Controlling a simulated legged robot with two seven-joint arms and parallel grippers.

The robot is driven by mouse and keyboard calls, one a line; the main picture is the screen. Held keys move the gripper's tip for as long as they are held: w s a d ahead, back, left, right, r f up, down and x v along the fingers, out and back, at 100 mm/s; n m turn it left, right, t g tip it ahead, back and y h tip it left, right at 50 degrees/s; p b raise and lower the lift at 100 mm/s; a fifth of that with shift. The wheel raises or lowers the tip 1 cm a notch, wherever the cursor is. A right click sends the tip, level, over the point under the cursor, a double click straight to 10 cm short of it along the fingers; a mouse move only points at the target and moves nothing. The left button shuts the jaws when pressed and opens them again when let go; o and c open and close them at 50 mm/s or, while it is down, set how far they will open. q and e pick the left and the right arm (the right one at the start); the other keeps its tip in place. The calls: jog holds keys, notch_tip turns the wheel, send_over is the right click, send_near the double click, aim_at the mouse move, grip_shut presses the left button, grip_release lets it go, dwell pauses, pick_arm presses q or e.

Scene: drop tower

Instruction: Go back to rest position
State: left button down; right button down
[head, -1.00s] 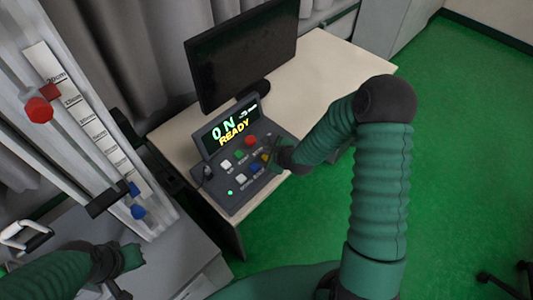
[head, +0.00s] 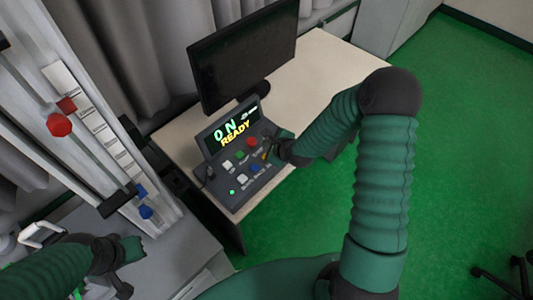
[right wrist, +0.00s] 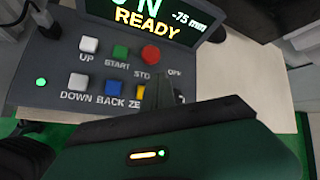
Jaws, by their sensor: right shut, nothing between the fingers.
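My right gripper (head: 268,152) is shut and empty. In the head view it hangs over the right side of the control panel (head: 215,176), by the yellow button. In the right wrist view its dark fingers (right wrist: 161,95) cover part of the panel's lower right, hiding some of the yellow button (right wrist: 139,92) and its label. I cannot tell whether the fingertips touch the panel. My left gripper (head: 130,262) is low at the left of the head view, in front of the drop tower; its finger opening is unclear.
The drop tower (head: 95,130) with a scale, red weight (head: 59,124) and blue part (head: 146,212) is at the left.

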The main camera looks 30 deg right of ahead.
jog(key=shift+f, duration=0.1)
jog(key=s+a+r+n+g, duration=0.2)
jog(key=s+n, duration=0.4)
jog(key=n, duration=0.3)
jog(key=s+a+r+n+g, duration=0.2)
jog(key=s+a+r+n, duration=0.1)
jog(key=s+n, duration=0.4)
jog(key=s+a+r+n+g, duration=0.2)
jog(key=s+r+n, duration=0.1)
jog(key=s+n, duration=0.4)
jog(key=shift+s+a+r+n+g, duration=0.2)
jog(key=shift+r+n+g, duration=0.1)
jog(key=shift+n, duration=1.6)
jog(key=shift+s+a, duration=0.1)
jog(key=shift+a, duration=0.05)
jog(key=shift+a+r, duration=0.1)
jog(key=shift+a, duration=0.05)
